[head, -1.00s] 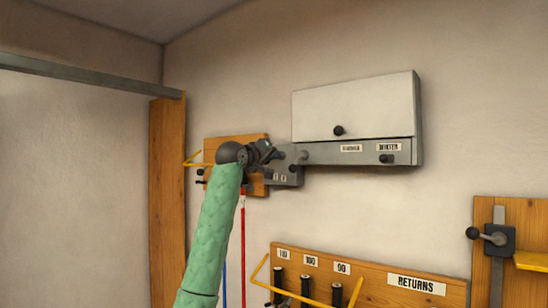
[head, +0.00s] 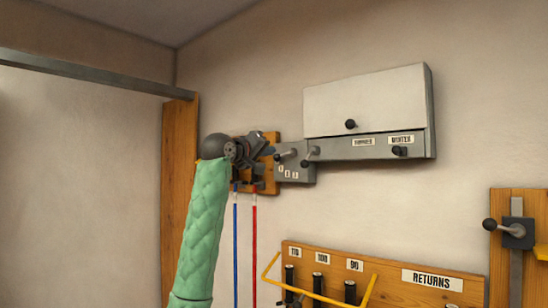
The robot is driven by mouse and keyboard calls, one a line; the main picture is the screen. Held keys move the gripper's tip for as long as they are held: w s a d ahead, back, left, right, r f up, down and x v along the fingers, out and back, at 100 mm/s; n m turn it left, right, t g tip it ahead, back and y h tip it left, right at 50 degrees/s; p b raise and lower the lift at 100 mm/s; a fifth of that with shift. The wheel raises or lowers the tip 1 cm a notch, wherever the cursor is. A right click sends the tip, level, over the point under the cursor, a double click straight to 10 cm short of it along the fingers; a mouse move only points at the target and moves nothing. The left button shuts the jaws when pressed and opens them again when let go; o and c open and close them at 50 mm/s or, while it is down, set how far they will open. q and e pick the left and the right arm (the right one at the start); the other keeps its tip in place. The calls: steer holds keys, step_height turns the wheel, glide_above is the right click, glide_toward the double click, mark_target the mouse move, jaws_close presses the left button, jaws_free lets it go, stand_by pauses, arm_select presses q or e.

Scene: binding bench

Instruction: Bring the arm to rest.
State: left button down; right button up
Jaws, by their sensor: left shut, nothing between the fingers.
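My left arm, in a green quilted sleeve (head: 203,225), rises from the bottom left of the head view. Its dark round wrist leads to my left gripper (head: 258,147), which is dark, shut and empty. The gripper points toward the wall, in front of a small wooden board (head: 270,187), and hides much of it. I cannot tell how far the fingers are from the board. My right gripper is not in view.
A grey box with small levers (head: 294,173) is right of the gripper. A cabinet with a closed white door (head: 365,98) adjoins it. Blue (head: 236,255) and red (head: 254,250) lines hang below. A "RETURNS" rack (head: 385,279) with a yellow bar is lower right. A wooden post (head: 178,200) stands left.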

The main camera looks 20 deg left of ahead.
arm_select(q)
steer(key=shift+s+a, duration=0.1)
steer(key=shift+s, duration=0.4)
steer(key=shift+f, duration=0.15)
